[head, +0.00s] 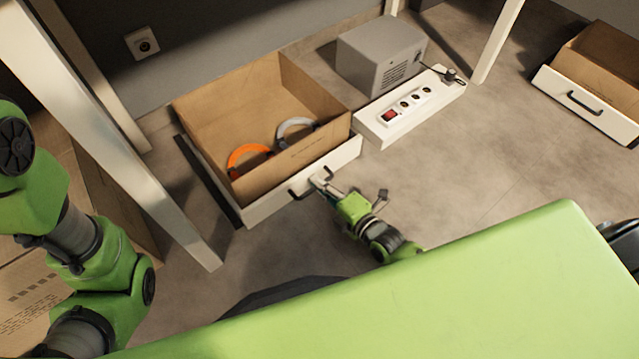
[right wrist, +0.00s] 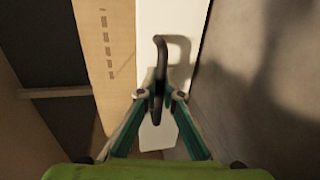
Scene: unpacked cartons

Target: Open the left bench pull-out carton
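The left pull-out carton (head: 215,112) is a brown open-topped box with a white front panel (head: 262,207) and a dark bar handle. It stands out far enough for its inside to show, with an orange ring (head: 238,153) and a grey ring (head: 291,124) in it. My right gripper (head: 318,182) is at the handle. In the right wrist view its fingertips (right wrist: 160,96) close in on both sides of the dark handle (right wrist: 160,52), and it looks shut on it. My left arm shows at the left edge; its gripper is out of view.
A white bench leg (head: 130,155) stands left of the carton. A grey box (head: 378,55) and a white power strip (head: 410,103) are at its right. Another carton (head: 607,65) is at the far right. Floor between them is clear.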

